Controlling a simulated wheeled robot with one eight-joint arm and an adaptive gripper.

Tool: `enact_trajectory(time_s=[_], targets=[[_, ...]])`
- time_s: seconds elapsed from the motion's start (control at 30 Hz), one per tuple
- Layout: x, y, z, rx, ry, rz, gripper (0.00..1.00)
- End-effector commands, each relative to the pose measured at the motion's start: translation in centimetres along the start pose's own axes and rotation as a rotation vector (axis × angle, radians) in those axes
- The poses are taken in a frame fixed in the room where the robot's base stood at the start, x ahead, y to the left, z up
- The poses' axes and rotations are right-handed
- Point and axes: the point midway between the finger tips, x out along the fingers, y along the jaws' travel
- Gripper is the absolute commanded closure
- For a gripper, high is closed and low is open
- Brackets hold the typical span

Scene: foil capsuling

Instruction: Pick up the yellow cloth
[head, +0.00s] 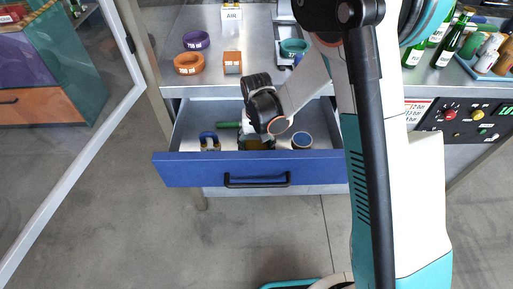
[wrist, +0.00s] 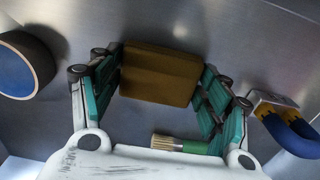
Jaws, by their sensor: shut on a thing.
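The yellow cloth (wrist: 160,72) looks like a folded, dark yellow-brown block in the wrist view. It sits between the teal finger pads of my gripper (wrist: 158,88), which is shut on it from both sides. In the head view my gripper (head: 257,128) reaches down into the open drawer with the blue front (head: 200,171). There the cloth (head: 256,144) shows only partly below my gripper. I cannot tell whether the cloth touches the drawer floor.
The bench above holds an orange ring (head: 188,64), a purple ring (head: 196,40) and an orange block (head: 232,63).

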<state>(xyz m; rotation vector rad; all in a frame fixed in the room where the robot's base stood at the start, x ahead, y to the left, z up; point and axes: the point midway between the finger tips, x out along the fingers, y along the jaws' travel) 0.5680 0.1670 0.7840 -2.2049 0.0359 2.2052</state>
Motion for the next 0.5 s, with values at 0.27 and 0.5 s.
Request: enact_trajectory(time_s=[0.27, 0.5], targets=[[-0.3, 0.0, 0.0, 0.0, 0.0, 0.0, 0.5], [-3.1, 0.0, 0.0, 0.0, 0.0, 0.0, 0.5]])
